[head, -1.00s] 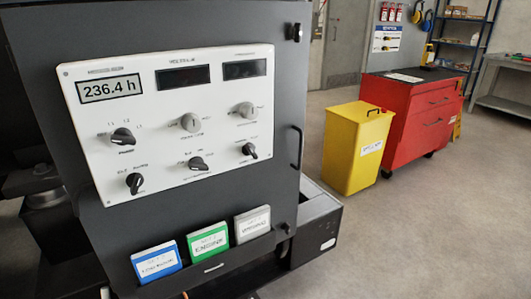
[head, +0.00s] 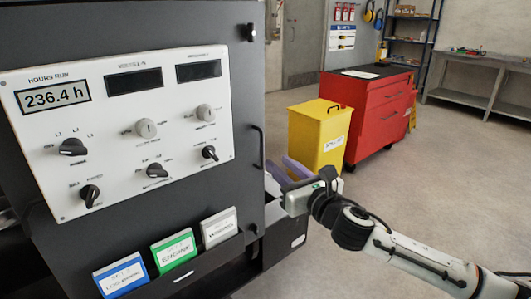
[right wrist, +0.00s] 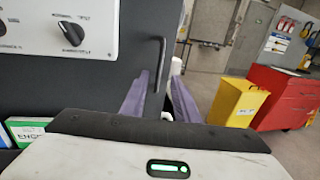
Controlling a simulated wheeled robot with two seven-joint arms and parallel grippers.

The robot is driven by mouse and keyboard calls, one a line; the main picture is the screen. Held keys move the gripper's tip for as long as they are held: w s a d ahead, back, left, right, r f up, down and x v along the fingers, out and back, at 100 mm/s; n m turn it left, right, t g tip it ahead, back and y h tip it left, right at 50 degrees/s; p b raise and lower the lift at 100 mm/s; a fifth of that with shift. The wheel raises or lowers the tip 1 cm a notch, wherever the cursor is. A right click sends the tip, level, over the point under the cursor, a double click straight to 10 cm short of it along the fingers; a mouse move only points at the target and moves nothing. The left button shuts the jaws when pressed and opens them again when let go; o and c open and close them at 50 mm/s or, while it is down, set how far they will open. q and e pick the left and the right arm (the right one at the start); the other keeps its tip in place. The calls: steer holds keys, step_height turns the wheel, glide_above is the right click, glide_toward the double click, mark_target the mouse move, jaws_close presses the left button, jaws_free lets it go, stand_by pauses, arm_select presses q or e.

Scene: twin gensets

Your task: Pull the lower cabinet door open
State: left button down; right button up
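The dark grey cabinet front (head: 245,85) fills the left of the head view and carries a white control panel (head: 105,190). A black bar handle (head: 258,148) stands upright near its right edge; it also shows in the right wrist view (right wrist: 161,60). My right gripper (head: 285,170) is open and empty, its purple fingers just right of the handle's lower end in the head view. In the wrist view the handle appears between the two fingertips (right wrist: 160,85); I cannot tell whether they touch it. The cabinet front looks shut. My left gripper is not in view.
A yellow bin (head: 316,142) and a red tool cabinet (head: 365,105) stand behind my right arm. The floor at right is clear.

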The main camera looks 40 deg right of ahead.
mark_target(263, 150)
steer(key=w, duration=0.5)
steer(key=w+d, duration=0.1)
steer(key=w, duration=0.2)
steer(key=shift+w, duration=0.15)
jaws_close()
